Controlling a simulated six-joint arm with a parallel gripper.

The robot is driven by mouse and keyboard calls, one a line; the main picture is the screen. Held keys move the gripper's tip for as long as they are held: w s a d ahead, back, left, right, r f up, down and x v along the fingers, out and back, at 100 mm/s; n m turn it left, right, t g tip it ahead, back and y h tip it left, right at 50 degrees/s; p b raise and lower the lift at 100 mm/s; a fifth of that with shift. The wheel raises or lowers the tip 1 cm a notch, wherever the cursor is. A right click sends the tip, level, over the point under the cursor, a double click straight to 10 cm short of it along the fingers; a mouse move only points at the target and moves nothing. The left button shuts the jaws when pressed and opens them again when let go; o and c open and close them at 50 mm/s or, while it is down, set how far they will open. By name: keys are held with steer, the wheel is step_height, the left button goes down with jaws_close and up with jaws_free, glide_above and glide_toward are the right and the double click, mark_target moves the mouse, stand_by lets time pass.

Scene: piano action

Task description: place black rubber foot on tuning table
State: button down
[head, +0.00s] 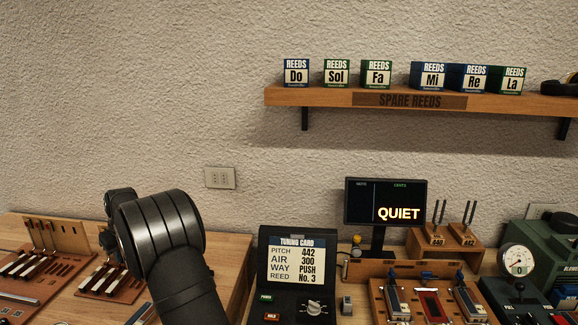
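I cannot make out a black rubber foot in the head view. A wooden bench with a tuning card stand (297,268) and a black display reading QUIET (385,202) fills the lower right; I cannot tell which surface is the tuning table. The card reads pitch 442, air 300, way push, reed No. 3. A wooden fixture (430,300) with blue-and-metal clamps and a red middle slot stands right of the card.
A wall shelf (300,97) holds several reed boxes and a dark object (560,88) at its right end. Two tuning forks (438,212) stand behind the fixture. A pressure gauge (518,260) and green machine (556,245) are at right. Boards of reeds (40,278) lie at left.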

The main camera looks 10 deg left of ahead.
steer(key=w+d+r+m+t, duration=0.1)
steer(key=w+d+r+m, duration=0.15)
steer(key=d, duration=0.75)
steer(key=w+d+r+m+h, duration=0.15)
steer(key=w+d, duration=0.25)
steer(key=d, duration=0.5)
steer(key=w+d+r+m+t, duration=0.1)
steer(key=w+d+r+m, duration=0.15)
steer(key=d, duration=0.75)
steer(key=s+d+r+m+h, duration=0.1)
steer(key=s+d+r+m, duration=0.1)
steer(key=d, duration=1.1)
steer(key=s+d+r+m+h, duration=0.1)
steer(key=s+d+r+m, duration=0.1)
steer(key=d, duration=1.1)
steer(key=shift+s+d+m, duration=0.25)
steer(key=shift+s+m, duration=0.55)
steer(key=shift+m, duration=0.15)
